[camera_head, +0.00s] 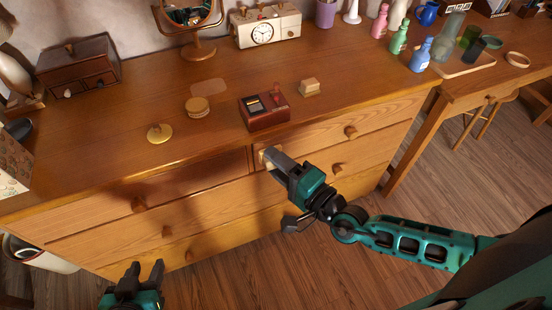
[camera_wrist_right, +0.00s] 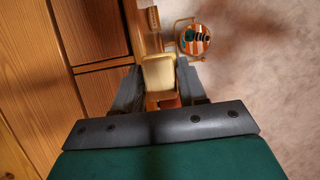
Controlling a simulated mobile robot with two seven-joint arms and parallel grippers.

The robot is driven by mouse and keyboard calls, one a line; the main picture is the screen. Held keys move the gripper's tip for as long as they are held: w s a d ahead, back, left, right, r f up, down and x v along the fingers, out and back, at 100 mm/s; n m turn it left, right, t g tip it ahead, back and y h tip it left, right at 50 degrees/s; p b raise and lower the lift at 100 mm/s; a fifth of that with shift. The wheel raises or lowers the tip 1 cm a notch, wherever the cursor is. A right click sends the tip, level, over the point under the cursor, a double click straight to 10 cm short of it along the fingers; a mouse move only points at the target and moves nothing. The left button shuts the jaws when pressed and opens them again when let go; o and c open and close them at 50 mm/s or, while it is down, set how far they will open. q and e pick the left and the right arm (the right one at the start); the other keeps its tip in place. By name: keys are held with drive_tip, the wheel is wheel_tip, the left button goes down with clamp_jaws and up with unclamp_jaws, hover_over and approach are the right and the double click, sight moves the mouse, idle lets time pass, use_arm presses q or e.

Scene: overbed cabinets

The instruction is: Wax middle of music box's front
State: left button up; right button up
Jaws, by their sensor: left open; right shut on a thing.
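The music box (camera_head: 265,118) is a small reddish-brown box with a dark panel and a red part on top. It sits near the front edge of the dresser top. My right gripper (camera_head: 272,158) is shut on a pale cream block (camera_wrist_right: 158,74), which shows between the fingers in the right wrist view. The gripper is in front of and below the music box, near the upper drawer fronts. The block appears apart from the box's front, though contact with the dresser cannot be told. My left gripper (camera_head: 146,270) is open and empty, low at the left in front of the drawers.
Beside the music box are a small tan block (camera_head: 309,87), a round wooden stack (camera_head: 197,107) and a brass disc-based piece (camera_head: 159,133). Behind stand a clock box (camera_head: 264,31), a mirror (camera_head: 191,14) and a small chest (camera_head: 79,66). Drawer knobs (camera_head: 351,132) project from the dresser front.

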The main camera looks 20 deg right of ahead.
drive_tip(key=w+b, duration=0.1)
drive_tip(key=w, duration=0.5)
drive_tip(key=shift+w+b, duration=0.4)
drive_tip(key=shift+a, duration=0.1)
drive_tip(key=shift+w, duration=0.65)
idle(0.3)
